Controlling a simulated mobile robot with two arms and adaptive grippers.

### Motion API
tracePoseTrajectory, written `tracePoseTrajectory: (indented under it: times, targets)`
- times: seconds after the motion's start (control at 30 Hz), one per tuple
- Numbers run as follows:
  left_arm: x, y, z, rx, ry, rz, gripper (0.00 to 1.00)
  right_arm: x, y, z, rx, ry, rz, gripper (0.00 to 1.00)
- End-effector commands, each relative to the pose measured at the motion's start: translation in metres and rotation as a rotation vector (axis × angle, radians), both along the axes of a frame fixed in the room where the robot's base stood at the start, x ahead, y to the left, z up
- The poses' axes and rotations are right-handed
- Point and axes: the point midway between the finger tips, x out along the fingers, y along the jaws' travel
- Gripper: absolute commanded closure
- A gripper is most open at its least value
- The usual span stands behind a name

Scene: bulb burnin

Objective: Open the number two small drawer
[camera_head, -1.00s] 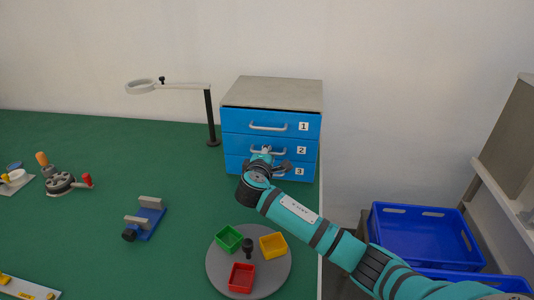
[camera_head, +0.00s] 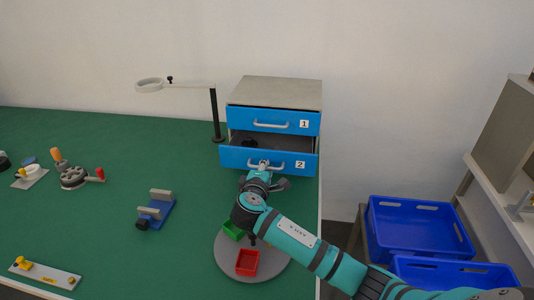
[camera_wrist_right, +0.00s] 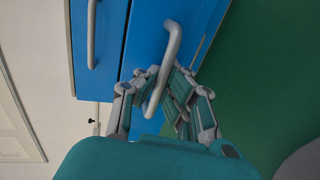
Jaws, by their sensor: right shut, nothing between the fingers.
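The number two small drawer (camera_head: 236,158) is blue, with a white "2" label, and stands pulled out from the cabinet (camera_head: 275,92). Its open inside shows behind the front, with a dark object (camera_head: 249,142) in it. Its grey bar handle (camera_wrist_right: 173,45) also shows in the right wrist view. My right gripper (camera_head: 264,173) is at this handle, its fingers (camera_wrist_right: 153,82) shut around or behind the bar. I cannot tell exactly how they touch it. Drawer one (camera_head: 240,117) above is shut. Drawer three is hidden in the head view. My left gripper is not in view.
A round grey tray (camera_head: 226,262) with small colored bins sits under my right arm. A lamp (camera_head: 214,115) stands left of the cabinet. A blue clamp fixture (camera_head: 160,212) is on the green table. Blue crates (camera_head: 415,225) stand at right.

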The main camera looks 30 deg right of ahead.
Motion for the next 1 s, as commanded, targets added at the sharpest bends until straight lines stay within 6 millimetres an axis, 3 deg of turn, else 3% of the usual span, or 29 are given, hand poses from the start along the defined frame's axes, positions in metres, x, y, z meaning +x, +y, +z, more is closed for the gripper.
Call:
tracePoseTrajectory:
  times: [0.1,0.4,0.9,1.0]
  targets:
    - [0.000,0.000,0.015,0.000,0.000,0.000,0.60,-0.020,0.015,0.006,0.001,-0.002,0.002,1.00]
    - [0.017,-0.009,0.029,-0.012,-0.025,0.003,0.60,-0.050,0.038,0.004,0.001,-0.004,0.001,1.00]
    - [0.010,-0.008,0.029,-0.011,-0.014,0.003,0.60,-0.056,0.043,0.002,-0.001,-0.005,0.002,1.00]
    - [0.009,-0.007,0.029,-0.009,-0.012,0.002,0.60,-0.056,0.043,0.002,-0.001,-0.005,0.002,0.90]
